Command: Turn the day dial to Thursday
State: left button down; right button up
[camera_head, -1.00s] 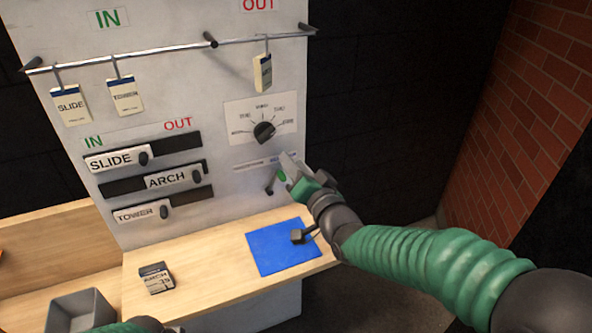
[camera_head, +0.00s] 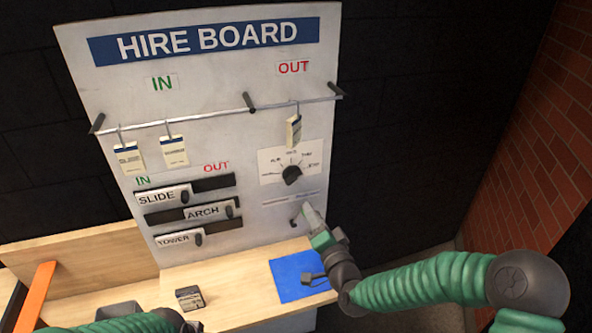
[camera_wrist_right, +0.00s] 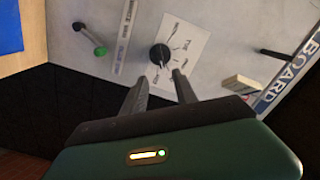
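The day dial is a round black knob (camera_head: 292,175) on a white card (camera_head: 268,165) with day labels fanned around its top, on the right of the hire board. I cannot read clearly which day it points to. The dial also shows in the right wrist view (camera_wrist_right: 160,55), just beyond and between my fingertips. My right gripper (camera_head: 307,211) is below and slightly right of the dial, apart from it. In the wrist view its two fingers (camera_wrist_right: 158,82) are spread with nothing between them. My left arm shows at the bottom left; its gripper is out of view.
Tags hang from the rail (camera_head: 215,117). Sliders (camera_head: 207,211) are left. A blue mat (camera_head: 287,281) and dark block (camera_head: 190,298) lie on the shelf.

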aim_at(294, 181)
jog(key=p+x, duration=0.1)
jog(key=x, duration=0.6)
jog(key=p+x, duration=0.2)
jog(key=x, duration=0.6)
jog(key=shift+a+f+p, duration=0.15)
jog(key=shift+a+p, duration=0.1)
jog(key=shift+p, duration=0.05)
jog(key=shift+w, duration=0.3)
jog(key=shift+f, duration=0.1)
jog(key=shift+a, duration=0.1)
grip_shut()
